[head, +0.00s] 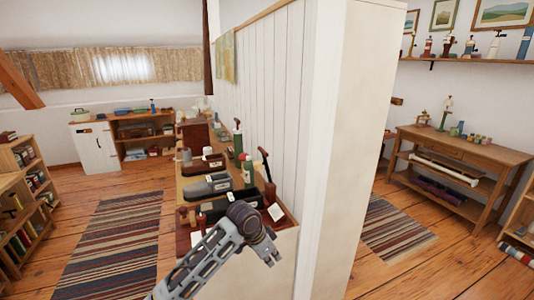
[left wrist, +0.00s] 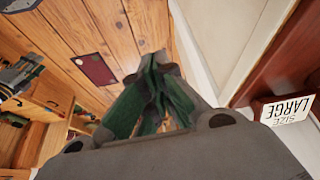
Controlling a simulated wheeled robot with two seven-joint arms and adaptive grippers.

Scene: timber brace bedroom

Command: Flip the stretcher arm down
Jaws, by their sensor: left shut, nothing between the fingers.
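A dark upright lever with a red shaft (head: 267,170) stands at the near right end of the long bench, beside the white wall. A dark red block (left wrist: 292,75) with a "SIZE LARGE" label (left wrist: 290,107) lies to the right of the fingers. My right gripper is not visible.
The bench holds grey blocks (head: 208,186), a green bottle (head: 238,140) and other small items close together. A white partition (head: 330,130) rises directly right of the bench. Striped rugs (head: 115,245) and open floor lie to the left.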

